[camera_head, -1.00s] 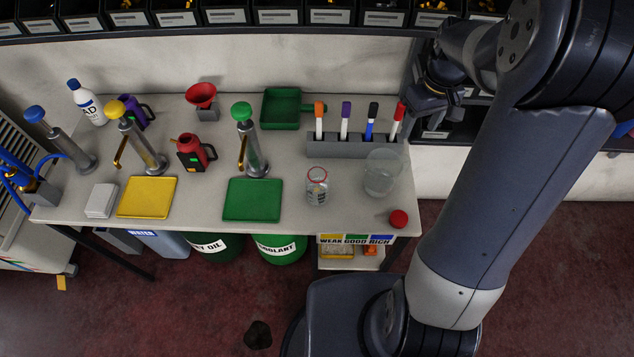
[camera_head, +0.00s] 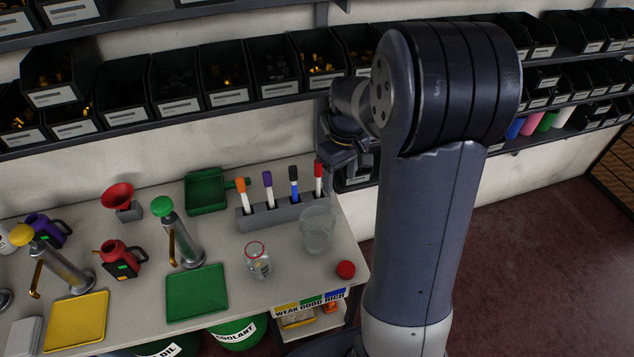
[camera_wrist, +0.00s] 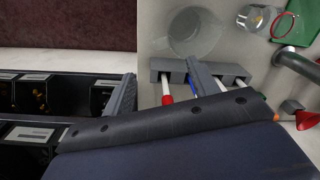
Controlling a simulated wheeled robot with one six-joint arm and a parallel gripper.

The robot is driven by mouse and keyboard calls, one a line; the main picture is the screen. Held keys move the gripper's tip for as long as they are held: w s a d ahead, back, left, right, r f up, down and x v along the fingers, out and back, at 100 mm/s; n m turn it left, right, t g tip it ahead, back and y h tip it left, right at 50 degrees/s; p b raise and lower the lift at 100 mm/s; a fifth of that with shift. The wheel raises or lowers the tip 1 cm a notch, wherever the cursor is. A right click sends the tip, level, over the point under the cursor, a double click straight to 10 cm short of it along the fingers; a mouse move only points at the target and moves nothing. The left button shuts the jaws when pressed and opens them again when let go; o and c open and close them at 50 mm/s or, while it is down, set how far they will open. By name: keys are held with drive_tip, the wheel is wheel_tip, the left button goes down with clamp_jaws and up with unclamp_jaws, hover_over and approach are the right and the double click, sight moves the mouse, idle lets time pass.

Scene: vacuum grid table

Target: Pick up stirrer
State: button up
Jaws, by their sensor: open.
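I cannot make out a stirrer for certain in either view. Several upright pens stand in a grey rack (camera_head: 259,221): an orange-capped pen (camera_head: 242,192), a purple-capped pen (camera_head: 268,190), a blue pen with a dark cap (camera_head: 294,186) and a red-capped pen (camera_head: 318,180). A clear beaker (camera_head: 317,238) stands in front of the rack's right end, and it also shows in the wrist view (camera_wrist: 193,32). My gripper (camera_head: 345,160) is beyond the table's right back corner, partly hidden by my arm. In the wrist view my open, empty gripper (camera_wrist: 161,68) has its fingers apart, with the rack beyond.
A clear jar (camera_head: 258,265) with a red rim, a red cap (camera_head: 346,269) and a green mat (camera_head: 196,292) are on the table. A green tray (camera_head: 205,190) and a red funnel (camera_head: 117,196) are at the back. Shelves of dark bins (camera_head: 223,72) run behind.

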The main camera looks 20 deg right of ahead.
sight(318, 174)
idle(0.3)
drive_tip(key=shift+w, duration=0.1)
drive_tip(key=shift+c, duration=0.6)
drive_tip(key=w+m, duration=0.1)
drive_tip(key=w, duration=0.1)
drive_tip(key=w+a+p, duration=0.1)
drive_tip(key=w, duration=0.2)
drive_tip(key=w+a+m+p, duration=0.1)
drive_tip(key=w, duration=0.2)
drive_tip(key=shift+w+a+f+m+h, duration=0.1)
drive_tip(key=shift+w+a+m+h, duration=0.1)
drive_tip(key=shift+m+h, duration=0.1)
drive_tip(key=shift+c, duration=0.6)
wheel_tip(318, 174, down, 7)
drive_tip(key=shift+a+f+p, duration=0.1)
drive_tip(key=shift+f+p, duration=0.1)
drive_tip(key=shift+p, duration=0.7)
drive_tip(key=shift+c, duration=0.4)
clamp_jaws()
